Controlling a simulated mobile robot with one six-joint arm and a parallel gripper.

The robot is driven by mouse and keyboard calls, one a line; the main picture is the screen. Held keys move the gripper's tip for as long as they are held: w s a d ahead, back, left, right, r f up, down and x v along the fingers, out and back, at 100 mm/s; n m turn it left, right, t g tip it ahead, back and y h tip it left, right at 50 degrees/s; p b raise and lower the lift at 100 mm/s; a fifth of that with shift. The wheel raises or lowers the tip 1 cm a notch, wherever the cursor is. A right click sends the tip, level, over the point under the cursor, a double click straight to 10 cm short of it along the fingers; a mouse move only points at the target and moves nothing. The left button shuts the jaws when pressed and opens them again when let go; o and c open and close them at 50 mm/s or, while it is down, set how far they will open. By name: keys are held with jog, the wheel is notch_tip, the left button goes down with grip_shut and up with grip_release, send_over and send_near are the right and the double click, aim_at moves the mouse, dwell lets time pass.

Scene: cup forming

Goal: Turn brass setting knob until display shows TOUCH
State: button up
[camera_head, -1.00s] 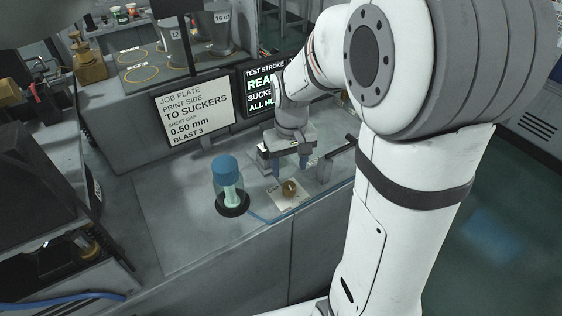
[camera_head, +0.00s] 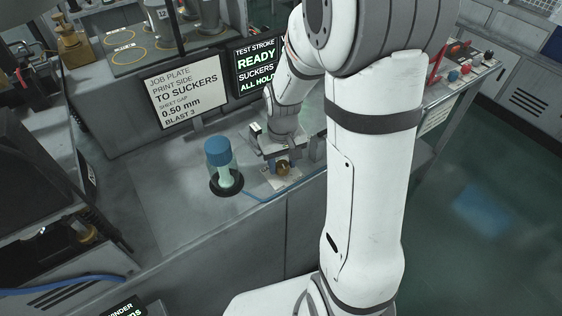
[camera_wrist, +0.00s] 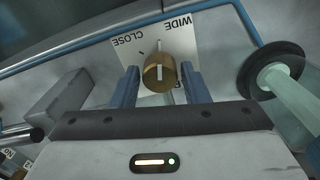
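The brass knob (camera_wrist: 160,75) sits on a pale plate (camera_wrist: 126,47) marked CLOSE and WIDE. A light pointer line runs across the knob. In the head view the knob (camera_head: 284,170) is on the bench top. My gripper (camera_wrist: 159,70) is open, with one blue finger on each side of the knob and a small gap showing on both sides. In the head view my gripper (camera_head: 282,163) is right at the knob and partly hides it. The display (camera_head: 258,68) reads TEST STROKE, READY, SUCKERS, ALL HOLD, its edge hidden by my arm. TOUCH is not visible.
A blue-capped clear cylinder (camera_head: 217,152) stands left of the knob on a dark base. A blue hose (camera_wrist: 245,22) passes close to the plate. A grey block (camera_wrist: 60,103) and dark bar are on the other side. A sign (camera_head: 188,92) reads JOB PLATE.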

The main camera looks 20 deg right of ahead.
jog(key=c, duration=0.6)
jog(key=shift+a, duration=0.1)
jog(key=shift+c, duration=0.3)
jog(key=shift+m+b, duration=0.8)
jog(key=shift+m, duration=1.1)
jog(key=shift+m+b, duration=0.55)
jog(key=shift+m, duration=1.35)
jog(key=o, duration=1)
